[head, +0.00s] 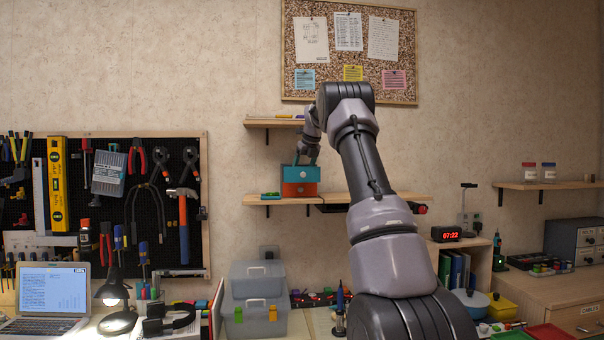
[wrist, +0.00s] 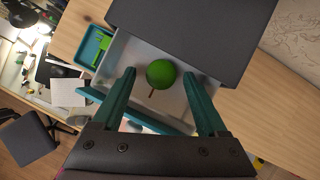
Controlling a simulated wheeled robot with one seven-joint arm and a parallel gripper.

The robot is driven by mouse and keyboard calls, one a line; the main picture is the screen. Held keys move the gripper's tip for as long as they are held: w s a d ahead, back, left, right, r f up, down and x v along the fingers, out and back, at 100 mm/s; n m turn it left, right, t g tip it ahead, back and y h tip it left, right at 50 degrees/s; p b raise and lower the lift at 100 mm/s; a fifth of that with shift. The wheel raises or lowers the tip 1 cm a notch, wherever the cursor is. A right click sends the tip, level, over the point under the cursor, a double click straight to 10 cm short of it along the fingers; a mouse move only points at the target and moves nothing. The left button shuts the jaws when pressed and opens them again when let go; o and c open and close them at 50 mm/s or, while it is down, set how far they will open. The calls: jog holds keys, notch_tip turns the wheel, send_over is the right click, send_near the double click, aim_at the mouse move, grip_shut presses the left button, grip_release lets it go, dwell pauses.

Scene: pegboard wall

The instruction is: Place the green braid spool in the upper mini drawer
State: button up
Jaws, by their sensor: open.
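The mini drawer unit (head: 300,190) stands on the wall shelf, with a teal upper front and an orange lower front. In the wrist view the upper mini drawer (wrist: 117,52) is pulled out from under the dark cabinet top, showing its pale inside and teal front. The green braid spool (wrist: 161,73) looks round and appears to lie inside this drawer, with a short brown end showing. My gripper (wrist: 159,74) is open above the drawer, one finger on each side of the spool with gaps. In the head view my gripper (head: 306,152) is small and partly hidden by my arm.
A small teal tray (wrist: 84,58) with green pieces sits on the shelf left of the drawer. The wooden shelf (wrist: 262,100) is bare to the right in the wrist view. An upper shelf (head: 262,123) is close above my gripper. A corkboard (head: 350,85) hangs higher.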

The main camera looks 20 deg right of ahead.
jog(key=v, duration=0.7)
jog(key=shift+r, duration=0.2)
jog(key=s+a+r+n+y, duration=0.1)
jog(key=s+a+r+n, duration=0.1)
jog(key=s+a+n, duration=0.7)
jog(key=s+a+r+n, duration=0.2)
jog(key=s+a+n, duration=0.35)
jog(key=s, duration=0.75)
jog(key=s+a+f+n, duration=0.2)
jog(key=s+f+n, duration=0.2)
jog(key=s, duration=0.4)
jog(key=s+a+f+n+t, duration=0.1)
jog(key=s+a+f+n, duration=0.2)
jog(key=s+f+n, duration=0.2)
jog(key=s+a+f+n, duration=0.3)
jog(key=s+f+n, duration=0.2)
jog(key=s, duration=0.6)
jog(key=shift+n+t, duration=0.3)
jog(key=shift+n, duration=0.75)
jog(key=shift+w+f, duration=0.1)
jog(key=shift+f, duration=0.05)
